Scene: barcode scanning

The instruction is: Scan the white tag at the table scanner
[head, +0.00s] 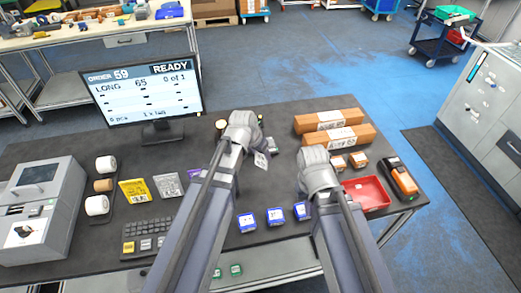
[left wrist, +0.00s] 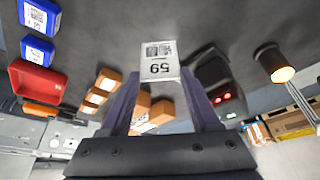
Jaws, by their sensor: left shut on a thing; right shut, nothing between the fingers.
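The white tag (head: 261,160), marked 59 with a code above the number in the left wrist view (left wrist: 159,62), is held above the table. My left gripper (left wrist: 160,82) is shut on its edge; in the head view its wrist is near the table's middle. A dark device with red lights (left wrist: 218,88), which looks like the table scanner, stands behind and to the right of the tag in the left wrist view. In the head view my left arm mostly hides it. My right gripper (head: 316,160) is shut and empty, over the table beside the orange boxes; its fingertips are hard to see.
A monitor (head: 143,90) reads ORDER 59, LONG 65, READY, 0 of 1. Long orange boxes (head: 329,120), a red tray (head: 367,194) and an orange-black device (head: 399,180) are at right. Blue boxes (head: 275,216) lie at the front. A lit cylinder (left wrist: 270,58) stands near the dark device.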

